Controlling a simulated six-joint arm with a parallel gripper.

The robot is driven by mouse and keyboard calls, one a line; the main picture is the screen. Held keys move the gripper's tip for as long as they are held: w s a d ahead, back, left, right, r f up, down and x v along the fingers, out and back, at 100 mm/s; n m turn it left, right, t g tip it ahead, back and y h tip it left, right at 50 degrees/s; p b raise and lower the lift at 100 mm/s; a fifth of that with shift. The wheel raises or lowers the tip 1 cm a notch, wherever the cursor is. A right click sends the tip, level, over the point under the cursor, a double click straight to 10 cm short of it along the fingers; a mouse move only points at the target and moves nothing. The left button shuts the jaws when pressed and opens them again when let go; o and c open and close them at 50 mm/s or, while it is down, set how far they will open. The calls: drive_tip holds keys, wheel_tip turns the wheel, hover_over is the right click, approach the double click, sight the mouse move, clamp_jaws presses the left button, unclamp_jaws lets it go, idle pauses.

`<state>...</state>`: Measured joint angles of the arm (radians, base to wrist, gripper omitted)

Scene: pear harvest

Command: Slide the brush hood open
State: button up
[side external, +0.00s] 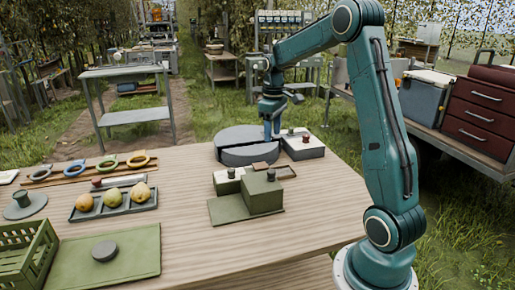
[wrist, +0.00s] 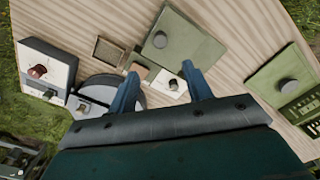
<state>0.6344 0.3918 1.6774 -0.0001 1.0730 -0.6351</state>
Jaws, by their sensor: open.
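A green box (side external: 262,195) with a dark knob on top stands on a flat green plate (side external: 228,212) near the table's middle; it appears to be the brush hood, though no label shows. It is also in the wrist view (wrist: 188,48), with its round grey knob. A pale box (side external: 225,184) with a dark knob sits right beside it. My gripper (side external: 272,133) is open and points down over the grey round drum, behind the green box. In the wrist view my gripper (wrist: 161,78) has its fingers apart, with the pale box showing between them.
The grey round drum (side external: 238,137) and a white box with a red knob (side external: 303,147) stand behind. A small brown tray (wrist: 108,51) lies near the green box. A pear tray (side external: 98,210), green mat (side external: 70,270) and green crate (side external: 20,262) are at left. Bare wood lies front right.

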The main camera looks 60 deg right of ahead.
sight(271, 171)
wheel_tip(271, 171, down, 14)
drive_tip(key=shift+r, duration=0.1)
idle(0.8)
drive_tip(key=shift+c, duration=0.2)
drive_tip(key=shift+a, duration=0.1)
clamp_jaws()
